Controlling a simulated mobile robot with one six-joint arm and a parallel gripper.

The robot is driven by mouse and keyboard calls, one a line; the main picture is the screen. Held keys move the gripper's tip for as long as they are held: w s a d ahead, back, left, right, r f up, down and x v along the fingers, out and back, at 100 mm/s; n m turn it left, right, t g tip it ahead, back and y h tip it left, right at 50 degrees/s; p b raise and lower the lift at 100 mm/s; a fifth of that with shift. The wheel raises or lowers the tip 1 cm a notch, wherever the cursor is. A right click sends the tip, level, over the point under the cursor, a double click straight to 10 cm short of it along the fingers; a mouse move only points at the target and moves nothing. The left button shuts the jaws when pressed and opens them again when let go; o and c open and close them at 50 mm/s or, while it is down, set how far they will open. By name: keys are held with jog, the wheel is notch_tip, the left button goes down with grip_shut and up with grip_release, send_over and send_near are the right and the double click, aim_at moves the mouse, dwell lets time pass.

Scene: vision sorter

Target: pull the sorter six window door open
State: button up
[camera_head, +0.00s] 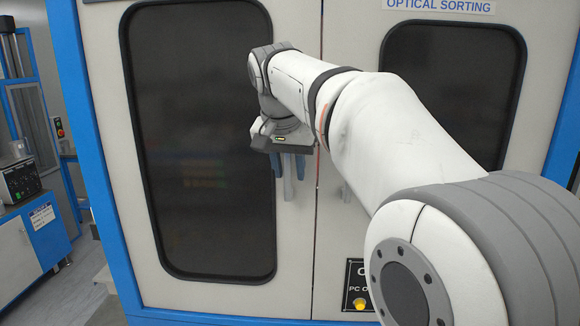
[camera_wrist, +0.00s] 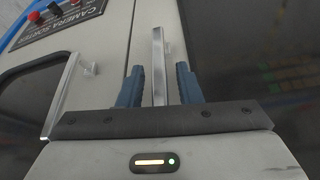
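The sorter door (camera_head: 300,235) is white with a tall dark window (camera_head: 205,130) and looks closed against the seam beside the other door. Its vertical silver handle (camera_head: 289,185) is near the seam; it also shows in the wrist view (camera_wrist: 158,60). My gripper (camera_head: 288,168) is at the handle, with blue fingers pointing down in the head view. In the wrist view my gripper (camera_wrist: 159,88) has one finger on each side of the handle, with a narrow gap on both sides. It is open around the handle, not visibly touching it.
The other door has a dark window (camera_head: 465,80) and its own silver handle (camera_wrist: 66,95), close by. A control panel with a yellow button (camera_head: 360,303) is low on the cabinet. A blue bench (camera_head: 35,240) with equipment stands at far left.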

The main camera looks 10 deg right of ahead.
jog(key=shift+c, duration=0.4)
grip_shut()
